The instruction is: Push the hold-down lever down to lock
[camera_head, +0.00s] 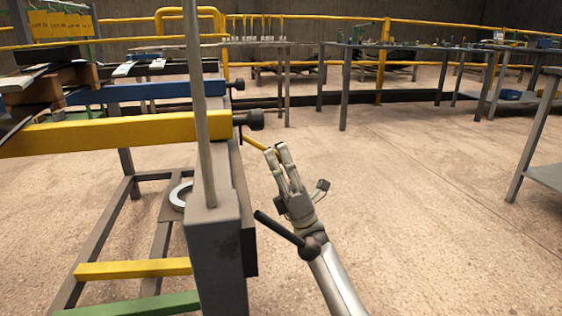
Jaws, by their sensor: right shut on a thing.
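The hold-down lever (255,144) shows as a thin rod with a yellow grip at the right side of the rack, just below the black end of the thick yellow bar. It slants down to the right into the fingers of my right gripper (278,156). My right gripper is shut on its outer end, and the fingers hide that end. My left gripper is out of view.
The grey rack (217,240) with an upright post fills the left, with yellow (130,133) and blue (145,92) bars. A black rod with a round knob (311,246) crosses before my right forearm. Tables and yellow railing stand behind.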

